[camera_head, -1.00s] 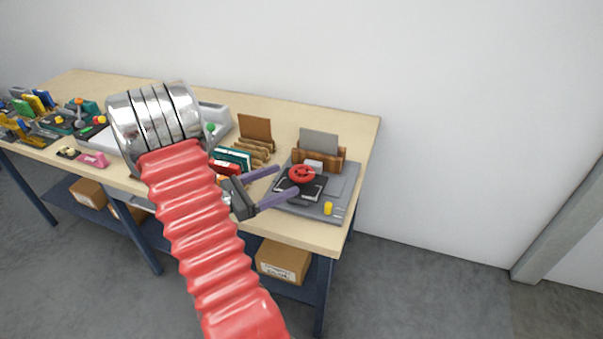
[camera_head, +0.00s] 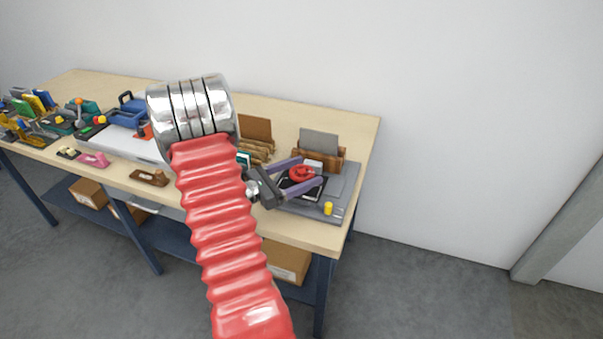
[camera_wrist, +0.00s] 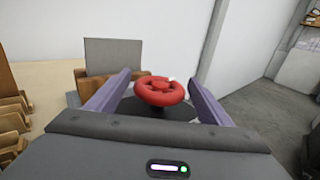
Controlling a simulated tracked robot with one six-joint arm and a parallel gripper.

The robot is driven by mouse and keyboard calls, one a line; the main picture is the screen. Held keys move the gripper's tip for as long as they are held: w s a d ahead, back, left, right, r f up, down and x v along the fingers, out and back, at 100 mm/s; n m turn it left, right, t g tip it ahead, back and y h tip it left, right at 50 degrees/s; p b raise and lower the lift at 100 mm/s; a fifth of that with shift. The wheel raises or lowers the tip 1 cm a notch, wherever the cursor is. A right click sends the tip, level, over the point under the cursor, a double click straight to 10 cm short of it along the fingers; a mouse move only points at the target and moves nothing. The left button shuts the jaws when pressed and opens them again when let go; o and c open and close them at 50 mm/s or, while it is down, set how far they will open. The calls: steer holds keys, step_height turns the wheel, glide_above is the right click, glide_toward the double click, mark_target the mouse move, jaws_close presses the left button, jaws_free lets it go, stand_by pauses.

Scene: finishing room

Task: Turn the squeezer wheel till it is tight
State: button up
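The red squeezer wheel (camera_head: 302,173) sits on a dark press on a grey base plate (camera_head: 337,187) near the bench's right end. In the wrist view the wheel (camera_wrist: 160,91) lies between the two purple fingers, near their tips. My gripper (camera_head: 311,172) is open, with one finger on each side of the wheel. A gap shows between the wheel and each finger in the wrist view. The dark press under the wheel is partly hidden by the fingers in the head view.
Behind the wheel stands a wooden holder (camera_head: 330,159) with a grey panel (camera_head: 319,144). A yellow knob (camera_head: 328,208) is at the plate's front. Wooden racks (camera_head: 257,150) stand to the left. The bench's right edge is close, with a white wall behind.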

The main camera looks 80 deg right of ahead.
steer(key=c, duration=0.9)
steer(key=shift+c, duration=0.2)
stand_by(0.6)
steer(key=o, duration=1)
steer(key=shift+o, duration=0.2)
steer(key=shift+w+a, duration=0.1)
steer(key=shift+w, duration=0.05)
steer(key=v, duration=1.3)
steer(key=shift+w+a, duration=0.2)
steer(key=shift+w, duration=0.05)
